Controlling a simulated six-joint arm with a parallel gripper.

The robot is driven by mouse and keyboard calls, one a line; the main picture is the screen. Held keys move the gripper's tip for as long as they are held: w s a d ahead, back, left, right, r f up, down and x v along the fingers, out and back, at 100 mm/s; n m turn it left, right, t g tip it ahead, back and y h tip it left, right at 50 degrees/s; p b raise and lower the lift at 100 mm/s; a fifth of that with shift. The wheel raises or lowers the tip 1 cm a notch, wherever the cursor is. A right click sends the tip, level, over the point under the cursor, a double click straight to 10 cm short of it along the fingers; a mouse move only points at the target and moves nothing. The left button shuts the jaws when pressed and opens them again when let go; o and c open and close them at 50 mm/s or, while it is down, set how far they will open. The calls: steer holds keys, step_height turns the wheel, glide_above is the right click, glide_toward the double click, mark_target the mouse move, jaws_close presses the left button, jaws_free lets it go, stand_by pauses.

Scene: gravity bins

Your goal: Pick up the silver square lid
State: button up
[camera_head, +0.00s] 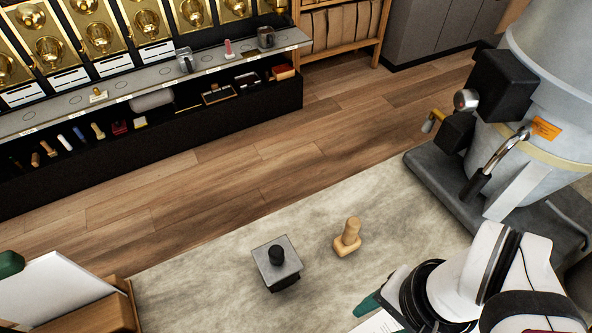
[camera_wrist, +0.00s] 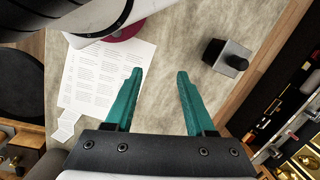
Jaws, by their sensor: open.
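The silver square lid (camera_head: 285,271) has a black knob (camera_head: 276,253) on top and sits on a dark box on the pale stone counter, in the lower middle of the head view. In the wrist view the lid (camera_wrist: 223,62) is at the upper right, tilted in the picture, with its knob pointing right. My gripper (camera_wrist: 159,76) has two teal fingers spread apart with nothing between them. It is to the left of the lid in the wrist view and clear of it. In the head view one teal fingertip shows at the bottom, right of the lid.
A wooden stamp-like tool (camera_head: 347,237) stands right of the lid. Printed paper (camera_wrist: 105,75) lies on the counter. A large grey machine (camera_head: 545,110) stands at right. A white panel on a wooden stand (camera_head: 60,290) is at lower left. Brass bins (camera_head: 100,35) line the far wall.

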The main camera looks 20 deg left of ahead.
steer(key=shift+o, duration=1)
step_height(320, 180, up, 3)
steer(key=h, duration=0.2)
glide_above(276, 250)
step_height(276, 250, down, 15)
steer(key=shift+f, duration=0.2)
jaws_close()
